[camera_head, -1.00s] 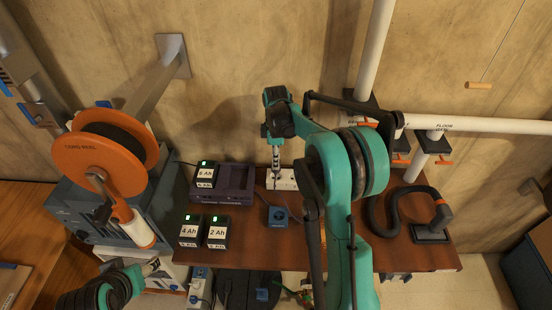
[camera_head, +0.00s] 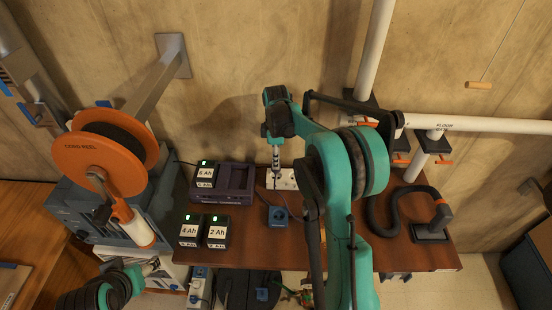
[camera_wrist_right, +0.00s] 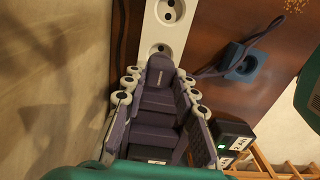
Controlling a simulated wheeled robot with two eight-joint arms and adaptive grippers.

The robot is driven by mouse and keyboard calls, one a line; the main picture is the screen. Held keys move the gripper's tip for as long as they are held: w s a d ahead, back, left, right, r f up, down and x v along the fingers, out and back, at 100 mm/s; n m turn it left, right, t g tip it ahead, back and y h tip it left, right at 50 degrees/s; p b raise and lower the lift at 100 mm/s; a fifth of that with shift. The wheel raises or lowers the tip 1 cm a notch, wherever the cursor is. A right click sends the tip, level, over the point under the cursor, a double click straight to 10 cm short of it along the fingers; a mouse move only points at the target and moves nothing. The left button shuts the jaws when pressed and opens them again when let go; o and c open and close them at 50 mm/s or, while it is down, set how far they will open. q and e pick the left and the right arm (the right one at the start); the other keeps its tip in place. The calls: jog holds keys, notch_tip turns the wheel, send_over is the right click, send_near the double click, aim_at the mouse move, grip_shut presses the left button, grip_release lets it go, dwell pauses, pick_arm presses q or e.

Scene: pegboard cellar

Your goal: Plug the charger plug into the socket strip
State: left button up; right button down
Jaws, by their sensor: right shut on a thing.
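The white socket strip (camera_head: 287,182) lies at the back of the brown bench; two of its round sockets show at the top of the right wrist view (camera_wrist_right: 178,22). My right gripper (camera_head: 276,172) points down over the strip's left end. In the right wrist view its fingers (camera_wrist_right: 158,82) are closed on a dark purple-grey block, the charger plug (camera_wrist_right: 160,70). The plug is at the near edge of a socket; whether its pins are in is hidden. The purple charger (camera_head: 238,183) sits left of the strip. My left gripper (camera_head: 152,266) is at lower left, away from the bench items; its jaw opening is unclear.
Batteries (camera_head: 190,231) (camera_head: 218,232) stand at the bench's left front. A black hose (camera_head: 390,215) with a nozzle lies on the right. An orange cord reel (camera_head: 100,160) stands at left.

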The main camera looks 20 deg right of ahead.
jog(key=shift+f+b, duration=1.55)
jog(key=shift+f, duration=0.7)
dwell(2.7)
dwell(0.7)
jog(key=c, duration=0.6)
grip_release()
jog(key=shift+r, duration=0.1)
jog(key=shift+c, duration=0.2)
jog(key=shift+r, duration=0.1)
jog(key=shift+r+p, duration=2.45)
jog(key=shift+r, duration=1)
